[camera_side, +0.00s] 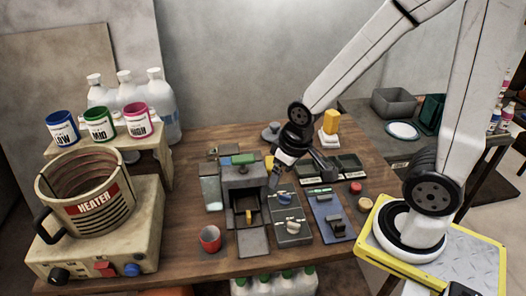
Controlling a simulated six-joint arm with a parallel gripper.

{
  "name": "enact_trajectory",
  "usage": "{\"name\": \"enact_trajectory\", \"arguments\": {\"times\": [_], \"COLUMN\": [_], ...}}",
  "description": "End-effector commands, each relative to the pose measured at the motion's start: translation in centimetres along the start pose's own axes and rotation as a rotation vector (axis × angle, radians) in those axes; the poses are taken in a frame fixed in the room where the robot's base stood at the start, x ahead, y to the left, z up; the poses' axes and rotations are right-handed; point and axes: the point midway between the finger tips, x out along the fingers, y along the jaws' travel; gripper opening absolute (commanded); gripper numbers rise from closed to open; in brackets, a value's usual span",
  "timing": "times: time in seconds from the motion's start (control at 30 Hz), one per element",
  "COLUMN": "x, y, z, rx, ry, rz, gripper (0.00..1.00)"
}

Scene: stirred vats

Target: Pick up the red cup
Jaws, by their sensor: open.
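The red cup (210,239) stands upright on the wooden table near its front edge, left of a small grey machine. It looks empty, with a dark inside. My gripper (294,176) hangs over the middle of the table, up and to the right of the cup, pointing down and clear of it. The gripper is open, with nothing seen between its fingers. A red-pink cup (137,120) labelled HIGH stands on a raised shelf at the left, beside a green MID cup (101,124) and a blue LOW cup (64,128).
A heater pot (88,195) on its base fills the left. White bottles (161,105) stand behind the shelf. The table (180,263) is clear around the cup's left side.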

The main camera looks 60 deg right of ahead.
Motion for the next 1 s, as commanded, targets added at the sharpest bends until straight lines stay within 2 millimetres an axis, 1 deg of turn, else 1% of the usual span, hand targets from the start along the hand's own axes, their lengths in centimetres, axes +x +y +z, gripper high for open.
{"name": "enact_trajectory", "arguments": {"times": [0.03, 0.07, 0.37, 0.53, 0.67, 0.8, 1.0], "x": [0.0, 0.0, 0.1, 0.9, 2.1, 4.0, 6.8], "y": [0.0, 0.0, -0.1, -1.2, -2.9, -5.4, -8.9], "z": [0.0, 0.0, -0.1, -0.5, -1.3, -2.1, -2.8], "rx": [0.0, 0.0, 0.0, 0.003, 0.01, 0.031, 0.065], "ry": [0.0, 0.0, 0.003, 0.028, 0.073, 0.142, 0.256], "rz": [0.0, 0.0, -0.002, -0.018, -0.041, -0.07, -0.094], "gripper": [0.94, 1.0, 1.0, 1.0, 1.0, 1.0, 1.0]}}
